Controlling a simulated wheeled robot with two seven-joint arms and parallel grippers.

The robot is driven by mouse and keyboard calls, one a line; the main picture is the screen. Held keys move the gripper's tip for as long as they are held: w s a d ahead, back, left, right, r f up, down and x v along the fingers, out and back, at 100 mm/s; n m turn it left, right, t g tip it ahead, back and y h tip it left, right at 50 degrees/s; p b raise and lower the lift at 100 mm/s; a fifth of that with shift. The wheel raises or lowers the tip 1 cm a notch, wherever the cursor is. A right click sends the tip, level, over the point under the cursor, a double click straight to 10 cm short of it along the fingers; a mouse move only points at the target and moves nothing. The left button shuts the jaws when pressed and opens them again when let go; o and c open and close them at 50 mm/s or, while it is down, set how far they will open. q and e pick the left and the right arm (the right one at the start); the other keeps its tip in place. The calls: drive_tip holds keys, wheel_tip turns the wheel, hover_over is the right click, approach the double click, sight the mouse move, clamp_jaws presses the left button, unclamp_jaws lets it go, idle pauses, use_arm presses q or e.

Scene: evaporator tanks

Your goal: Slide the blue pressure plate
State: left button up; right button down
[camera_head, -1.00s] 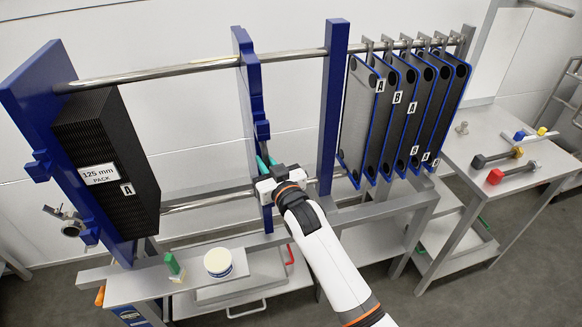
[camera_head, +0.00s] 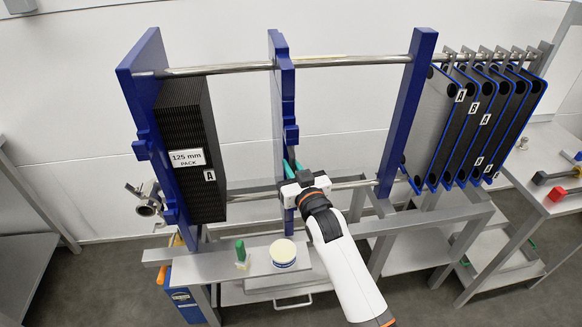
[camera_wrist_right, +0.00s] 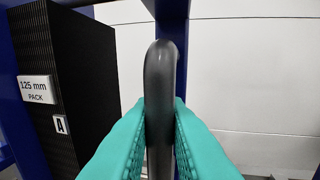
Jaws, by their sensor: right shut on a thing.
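The blue pressure plate (camera_head: 276,90) hangs upright on the top steel rail, between the black plate pack (camera_head: 188,130) and the right blue post (camera_head: 408,110). A gap stays open between plate and pack. My right gripper (camera_head: 292,170) is at the lower part of the plate. In the right wrist view, its teal fingers (camera_wrist_right: 160,130) are shut on a dark grey curved handle (camera_wrist_right: 160,85), with the blue plate behind it. The pack, labelled 125 mm, also shows in the right wrist view (camera_wrist_right: 85,90). My left gripper is not in view.
Several grey plates with blue edges (camera_head: 470,130) hang at the right. A front shelf (camera_head: 215,265) carries a green-topped item (camera_head: 240,255) and a round tub (camera_head: 283,252). A left blue end plate (camera_head: 140,85) stands beside the pack. A side table (camera_head: 545,160) is at the right edge.

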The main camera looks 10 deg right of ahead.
drive_tip(key=c, duration=1.6)
unclamp_jaws()
drive_tip(key=shift+d, duration=0.1)
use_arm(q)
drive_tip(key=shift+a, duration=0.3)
use_arm(e)
drive_tip(key=shift+o, duration=0.6)
use_arm(q)
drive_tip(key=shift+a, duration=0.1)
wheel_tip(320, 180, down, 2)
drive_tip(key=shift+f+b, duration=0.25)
drive_tip(key=shift+b, duration=1)
use_arm(e)
drive_tip(key=v, duration=1.2)
drive_tip(key=shift+f, duration=0.1)
